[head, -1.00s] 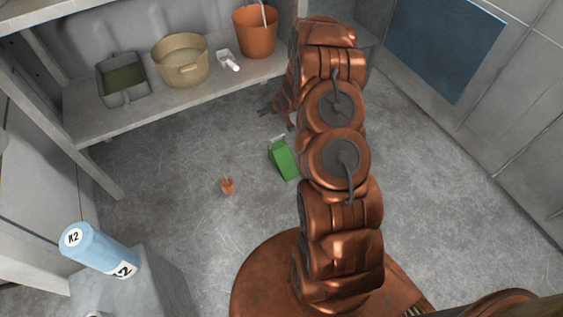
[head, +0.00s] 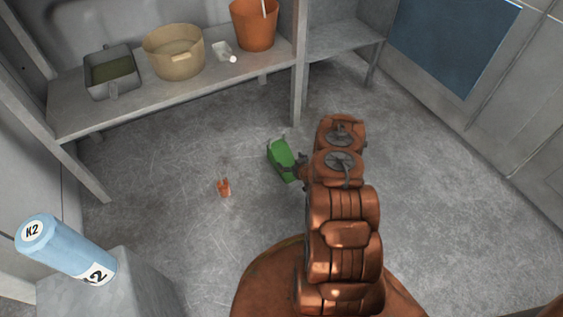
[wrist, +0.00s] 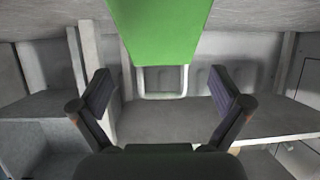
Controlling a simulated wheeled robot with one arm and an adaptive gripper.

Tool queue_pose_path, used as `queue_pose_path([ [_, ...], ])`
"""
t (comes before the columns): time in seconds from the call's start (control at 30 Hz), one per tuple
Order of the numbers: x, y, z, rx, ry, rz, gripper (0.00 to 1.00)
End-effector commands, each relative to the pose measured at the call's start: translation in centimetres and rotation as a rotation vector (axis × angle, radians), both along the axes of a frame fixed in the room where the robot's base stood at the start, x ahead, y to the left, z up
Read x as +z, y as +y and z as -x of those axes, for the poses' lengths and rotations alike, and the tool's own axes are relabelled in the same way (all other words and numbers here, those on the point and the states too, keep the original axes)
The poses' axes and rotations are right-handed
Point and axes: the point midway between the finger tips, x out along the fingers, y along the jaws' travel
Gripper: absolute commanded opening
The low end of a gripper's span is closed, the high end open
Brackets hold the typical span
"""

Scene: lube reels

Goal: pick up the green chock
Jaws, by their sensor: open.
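The green chock (head: 281,158) lies on the floor in the head view, with a pale loop handle at its far end. In the wrist view the green chock (wrist: 160,30) fills the top middle, and its loop handle shows below it. My gripper (wrist: 161,73) is open, with its two dark fingers apart and nothing between the pads. The chock appears centred beyond the fingertips. In the head view my gripper (head: 297,167) is at the chock's right side, partly hidden by my arm; whether it touches cannot be told.
A small orange object (head: 223,187) lies on the floor left of the chock. A shelf (head: 200,83) behind holds a grey tray (head: 110,75), a tan tub (head: 173,52) and an orange bucket (head: 254,25). A blue K2 cylinder (head: 65,250) lies on a grey block. Floor to the right is clear.

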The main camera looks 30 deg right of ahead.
Motion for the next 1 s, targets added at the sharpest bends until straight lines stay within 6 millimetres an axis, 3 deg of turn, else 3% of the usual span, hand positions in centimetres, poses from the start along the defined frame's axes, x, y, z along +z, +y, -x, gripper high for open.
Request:
queue_pose_path([
  [0.17, -1.2, 0.1, 0.3, -0.002, -0.021, -0.004, 1.00],
  [1.0, -2.9, 0.0, -7.1, -0.002, -0.021, -0.005, 1.00],
])
